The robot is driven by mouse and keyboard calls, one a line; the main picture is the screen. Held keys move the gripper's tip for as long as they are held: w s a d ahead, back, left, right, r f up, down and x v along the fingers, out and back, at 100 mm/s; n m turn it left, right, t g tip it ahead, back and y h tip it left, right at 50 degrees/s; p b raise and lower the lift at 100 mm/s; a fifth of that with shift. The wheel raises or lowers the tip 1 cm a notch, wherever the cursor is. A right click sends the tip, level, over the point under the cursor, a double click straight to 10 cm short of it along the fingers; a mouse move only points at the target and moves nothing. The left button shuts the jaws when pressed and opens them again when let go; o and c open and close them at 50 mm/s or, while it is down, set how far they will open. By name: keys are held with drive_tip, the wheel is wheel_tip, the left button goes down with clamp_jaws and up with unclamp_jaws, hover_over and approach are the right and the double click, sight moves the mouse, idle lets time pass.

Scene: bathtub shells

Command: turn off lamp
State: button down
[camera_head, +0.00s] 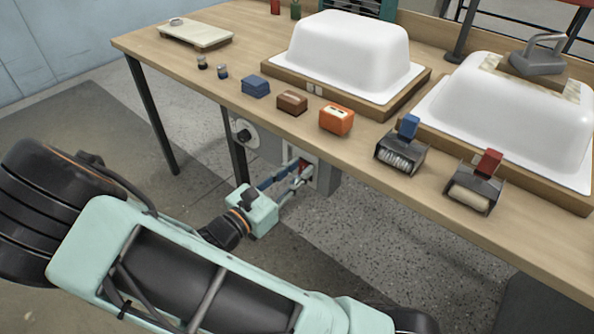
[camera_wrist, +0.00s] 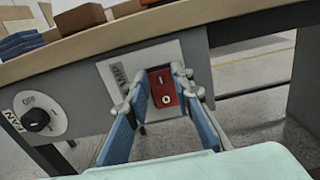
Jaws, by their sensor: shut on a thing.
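The red lamp switch (camera_wrist: 162,88) is a small rocker with two white marks. It sits on a pale plate (camera_wrist: 117,76) marked LAMP, under the table's front edge. My gripper (camera_wrist: 160,92) has one blue finger on each side of the switch, with its fingertips shut on it. In the head view, my gripper (camera_head: 299,175) reaches under the table to the switch (camera_head: 304,166). The fingers partly hide the switch there. No lamp can be made out.
A black knob (camera_wrist: 36,119) marked FAN is on the left of the same panel. A table leg (camera_head: 152,115) stands at left.

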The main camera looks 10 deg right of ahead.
drive_tip(key=shift+s+a+f+t+h+b, duration=0.1)
drive_tip(key=shift+f+t+h+b, duration=0.15)
drive_tip(key=shift+t+h, duration=0.35)
drive_tip(key=shift+s+a+f+t+h+b, duration=0.1)
drive_tip(key=shift+f+t+h+b, duration=0.1)
drive_tip(key=shift+t+h, duration=0.35)
drive_tip(key=c, duration=1.7)
unclamp_jaws()
drive_tip(key=v, duration=1.2)
drive_tip(key=shift+w, duration=0.1)
drive_tip(key=shift+r, duration=0.1)
